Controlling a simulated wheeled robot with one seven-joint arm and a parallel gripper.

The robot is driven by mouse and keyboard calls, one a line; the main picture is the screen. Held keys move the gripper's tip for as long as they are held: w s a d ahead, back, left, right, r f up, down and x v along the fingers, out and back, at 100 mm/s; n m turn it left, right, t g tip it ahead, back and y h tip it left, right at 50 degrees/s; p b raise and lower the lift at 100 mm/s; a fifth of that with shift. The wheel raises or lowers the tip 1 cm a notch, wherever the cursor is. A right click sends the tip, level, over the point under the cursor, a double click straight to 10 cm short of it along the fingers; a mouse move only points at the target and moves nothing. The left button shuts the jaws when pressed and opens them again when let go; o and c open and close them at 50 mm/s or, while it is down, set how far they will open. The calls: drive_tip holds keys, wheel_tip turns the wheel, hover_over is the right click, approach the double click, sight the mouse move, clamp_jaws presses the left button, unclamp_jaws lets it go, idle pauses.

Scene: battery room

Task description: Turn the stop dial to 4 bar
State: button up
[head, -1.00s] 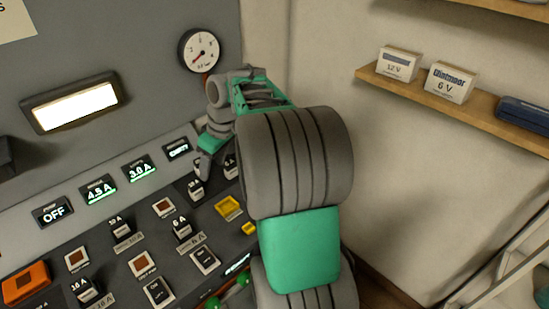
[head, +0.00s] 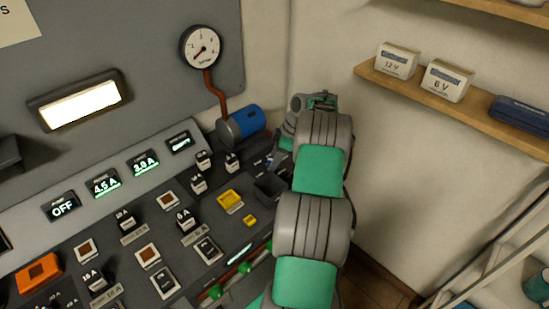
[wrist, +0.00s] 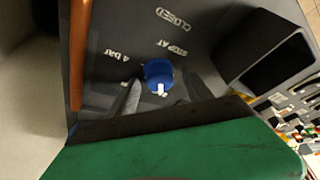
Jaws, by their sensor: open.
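The stop dial (wrist: 158,72) is a blue round knob on a dark panel in the wrist view. Its white mark is on the lower side in the picture, away from the lettering. "4 BAR" (wrist: 116,55) is printed to its left, with "STOP AT" and "CLOSED" above. My gripper (wrist: 158,100) is open, with one finger on each side of the dial in the picture; I cannot tell whether they touch it. In the head view my gripper (head: 272,160) is at the panel's right end, partly hidden by my arm. I cannot make out the dial there.
A pressure gauge (head: 202,47) has its needle at the lower left. A copper pipe (head: 214,92) runs from it to a blue and grey cylinder (head: 240,123) beside my gripper. Several switches and displays cover the sloping panel (head: 120,195). A wall shelf (head: 460,112) holds boxes.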

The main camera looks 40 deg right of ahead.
drive_tip(key=shift+c, duration=0.3)
clamp_jaws()
idle(0.4)
